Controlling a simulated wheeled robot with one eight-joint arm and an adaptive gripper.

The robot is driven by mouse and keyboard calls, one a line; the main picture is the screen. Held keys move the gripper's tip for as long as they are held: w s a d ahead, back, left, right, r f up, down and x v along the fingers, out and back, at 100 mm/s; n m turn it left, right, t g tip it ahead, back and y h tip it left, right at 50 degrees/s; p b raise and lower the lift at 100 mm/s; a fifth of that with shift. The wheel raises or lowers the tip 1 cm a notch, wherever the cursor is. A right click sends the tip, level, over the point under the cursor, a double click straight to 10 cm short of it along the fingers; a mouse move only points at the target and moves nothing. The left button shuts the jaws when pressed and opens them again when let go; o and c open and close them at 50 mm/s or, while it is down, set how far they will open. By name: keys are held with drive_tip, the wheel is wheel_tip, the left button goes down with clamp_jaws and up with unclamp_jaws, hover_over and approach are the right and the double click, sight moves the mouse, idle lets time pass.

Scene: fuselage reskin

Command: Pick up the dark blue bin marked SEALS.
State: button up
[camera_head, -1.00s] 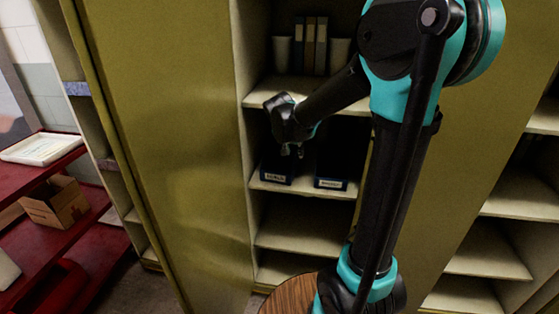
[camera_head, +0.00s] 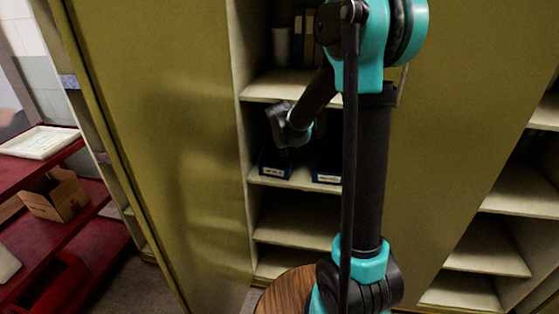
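Two dark blue bins stand side by side on a middle shelf of the open cabinet. The left bin (camera_head: 275,160) has a small white label, too blurred to read for certain. The right bin (camera_head: 326,170) also has a white label, unreadable here, and my arm partly covers this bin. My gripper (camera_head: 280,118) is just above and in front of the left bin, under the shelf above. Its fingers are dark and blurred against the shadow, so I cannot see whether they are open or touch the bin.
The upper shelf (camera_head: 275,88) holds a light cup (camera_head: 282,44) and upright binders (camera_head: 304,35). Shelves below the bins look empty. A wide olive panel (camera_head: 180,150) stands left of the opening. A red rack (camera_head: 50,240) with a cardboard box (camera_head: 57,196) is at far left. A round wooden top (camera_head: 288,293) is in front.

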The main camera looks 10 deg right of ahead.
sight(294, 168)
drive_tip(key=shift+x, duration=2.15)
drive_tip(key=shift+c, duration=0.2)
clamp_jaws()
